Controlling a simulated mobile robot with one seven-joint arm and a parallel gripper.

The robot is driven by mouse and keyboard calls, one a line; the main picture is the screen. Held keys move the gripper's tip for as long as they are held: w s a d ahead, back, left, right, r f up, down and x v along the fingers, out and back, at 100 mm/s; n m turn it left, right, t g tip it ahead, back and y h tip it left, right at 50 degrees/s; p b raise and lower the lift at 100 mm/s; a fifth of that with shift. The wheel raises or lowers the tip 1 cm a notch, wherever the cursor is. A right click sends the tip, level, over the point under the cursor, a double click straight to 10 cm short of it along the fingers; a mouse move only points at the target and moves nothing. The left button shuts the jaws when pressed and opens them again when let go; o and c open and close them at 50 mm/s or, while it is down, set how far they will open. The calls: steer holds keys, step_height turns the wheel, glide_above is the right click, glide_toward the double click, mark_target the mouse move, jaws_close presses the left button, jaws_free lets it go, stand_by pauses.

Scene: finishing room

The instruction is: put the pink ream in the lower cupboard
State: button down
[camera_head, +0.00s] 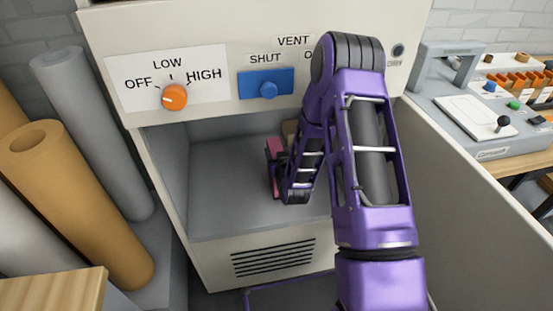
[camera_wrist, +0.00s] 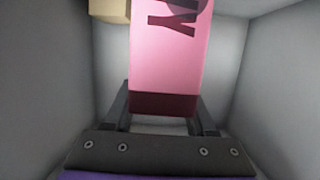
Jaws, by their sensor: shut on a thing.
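The pink ream (camera_wrist: 165,50) is between the two fingers of my gripper (camera_wrist: 165,118) in the wrist view, and the fingers are shut on it. A dark letter mark shows on its face. In the head view the pink ream (camera_head: 275,150) is inside an open grey compartment (camera_head: 225,200) of a pale cabinet, mostly hidden behind my purple arm. My gripper (camera_head: 277,172) is inside that compartment too. I cannot tell whether the ream touches the compartment floor.
A tan block (camera_wrist: 110,10) sits deeper in the compartment, left of the ream. The open door (camera_head: 460,220) stands at the right. Above are an orange knob (camera_head: 174,97) and a blue slider (camera_head: 267,84). Tall rolls (camera_head: 85,205) stand at the left. The left compartment floor is clear.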

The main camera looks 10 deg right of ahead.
steer(key=shift+f, duration=1.2)
steer(key=shift+c, duration=1.1)
jaws_free()
steer(key=shift+f, duration=0.1)
steer(key=v, duration=1.2)
steer(key=shift+p, duration=0.3)
